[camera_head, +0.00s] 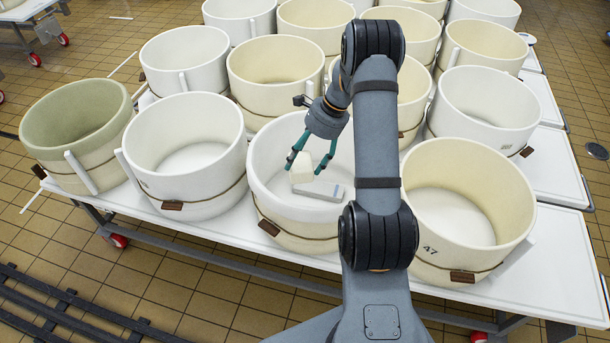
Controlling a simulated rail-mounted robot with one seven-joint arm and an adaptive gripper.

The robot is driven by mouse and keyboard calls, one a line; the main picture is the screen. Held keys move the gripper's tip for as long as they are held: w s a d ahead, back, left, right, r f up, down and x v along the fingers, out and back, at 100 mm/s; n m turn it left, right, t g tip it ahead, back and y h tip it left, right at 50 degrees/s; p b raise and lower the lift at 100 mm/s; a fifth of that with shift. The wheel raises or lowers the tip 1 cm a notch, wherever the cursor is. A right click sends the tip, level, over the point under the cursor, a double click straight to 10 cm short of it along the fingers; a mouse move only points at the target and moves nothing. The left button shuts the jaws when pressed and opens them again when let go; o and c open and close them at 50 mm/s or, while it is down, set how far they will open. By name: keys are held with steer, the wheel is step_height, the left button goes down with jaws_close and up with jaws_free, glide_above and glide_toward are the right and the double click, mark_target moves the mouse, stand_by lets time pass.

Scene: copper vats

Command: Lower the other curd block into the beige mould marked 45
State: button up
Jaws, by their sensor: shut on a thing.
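My gripper (312,160) reaches down into the front middle mould (262,170), which has a white inside and a beige outer wall. Its teal fingers are shut on a cream, wedge-shaped curd block (302,168). Below the block, a flat white-grey slab (320,191) lies on the mould's floor. I cannot tell whether the block touches the slab. A beige mould (468,200) to the right is marked 47 and is empty where I see inside. No number 45 is readable in this view. My arm hides part of the front middle mould's right side.
A white mould (187,150) and a greenish-topped mould (78,125) stand on the left. Several white and cream moulds crowd behind, close together, on a white table (560,270). A white mould (485,105) stands at the right. Free table shows mainly at the right front corner.

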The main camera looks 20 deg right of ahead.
mark_target(310, 154)
steer(key=d+m, duration=0.1)
steer(key=w+d+m, duration=0.1)
steer(key=d+m+t, duration=0.1)
steer(key=shift+w+f+h, duration=0.25)
steer(key=shift+w+h, duration=0.05)
steer(key=shift+f+m+t, duration=0.15)
steer(key=shift+m+t, duration=0.15)
steer(key=shift+m, duration=0.5)
step_height(310, 154, down, 31)
steer(key=b, duration=2.7)
steer(key=shift+b, duration=0.3)
steer(key=shift+f+b, duration=0.7)
steer(key=shift+f, duration=0.05)
steer(key=o, duration=2)
steer(key=v, duration=1.2)
steer(key=shift+a, duration=0.1)
